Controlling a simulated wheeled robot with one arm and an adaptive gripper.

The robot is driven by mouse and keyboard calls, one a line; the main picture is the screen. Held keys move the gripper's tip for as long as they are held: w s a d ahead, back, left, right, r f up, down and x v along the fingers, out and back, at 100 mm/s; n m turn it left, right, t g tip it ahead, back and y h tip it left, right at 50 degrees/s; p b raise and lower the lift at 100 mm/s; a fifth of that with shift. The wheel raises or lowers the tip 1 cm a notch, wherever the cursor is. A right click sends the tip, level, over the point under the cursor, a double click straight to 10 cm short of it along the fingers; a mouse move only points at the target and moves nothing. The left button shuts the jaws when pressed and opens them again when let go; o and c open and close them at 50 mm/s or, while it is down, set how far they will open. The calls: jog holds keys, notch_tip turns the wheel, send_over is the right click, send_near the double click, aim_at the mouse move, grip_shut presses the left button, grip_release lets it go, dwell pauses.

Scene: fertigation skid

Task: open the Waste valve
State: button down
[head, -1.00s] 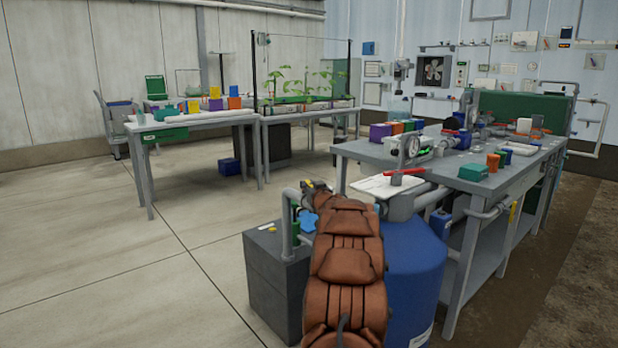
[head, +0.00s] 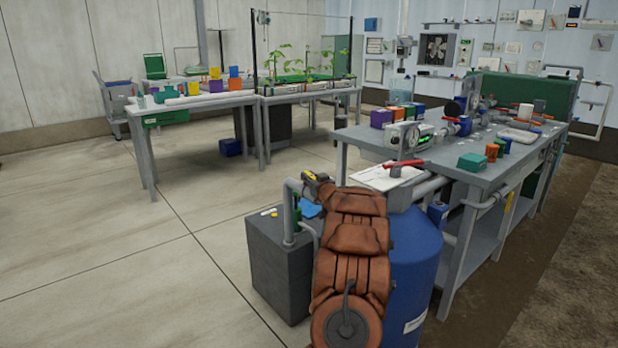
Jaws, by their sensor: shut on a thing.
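My gripper (head: 317,181) shows only in part at the arm's far end, small and dark with a bit of yellow, beside the top of a grey pipe (head: 289,205). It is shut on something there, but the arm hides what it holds. No Waste label can be read, so I cannot tell which valve is the Waste valve. A valve with a red handle (head: 407,167) sits to the right of the arm, at the workbench's near corner, apart from my gripper.
A blue drum (head: 414,265) stands right of my arm, and a dark grey box (head: 275,270) left of it. The grey workbench (head: 487,172) carries pipes, red handles and small coloured boxes. Two tables stand behind at left. The floor at left is clear.

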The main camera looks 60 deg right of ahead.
jog(key=shift+w, duration=0.1)
jog(key=c, duration=1.1)
grip_release()
jog(key=shift+v, duration=0.8)
jog(key=v, duration=1)
jog(key=shift+s+a, duration=0.15)
jog(key=shift+s, duration=0.1)
